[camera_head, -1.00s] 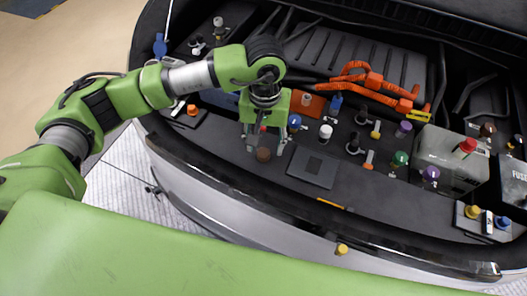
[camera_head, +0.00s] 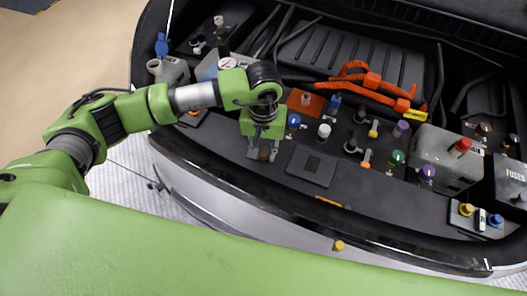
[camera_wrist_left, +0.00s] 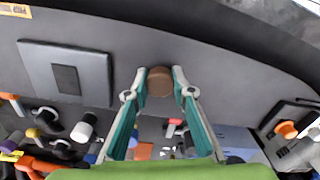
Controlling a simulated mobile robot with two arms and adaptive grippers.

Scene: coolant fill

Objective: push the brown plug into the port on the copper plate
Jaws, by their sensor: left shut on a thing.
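The brown plug (camera_head: 264,153) stands on the dark front ledge, left of a flat square pad. My left gripper (camera_head: 263,154) points down at it with one finger on each side. In the left wrist view the brown plug (camera_wrist_left: 158,80) sits between the fingertips (camera_wrist_left: 158,84), and the gripper is shut on it. The copper plate (camera_head: 305,103), with a small pale port fitting on it, lies farther back, to the right of my left gripper. My right gripper is not in view.
The dark square pad (camera_head: 312,166) lies just right of the plug. A blue cap (camera_head: 294,121) and a white cap (camera_head: 324,131) stand near the copper plate. Orange cables (camera_head: 372,81) run behind it. The ledge right of the pad is mostly clear.

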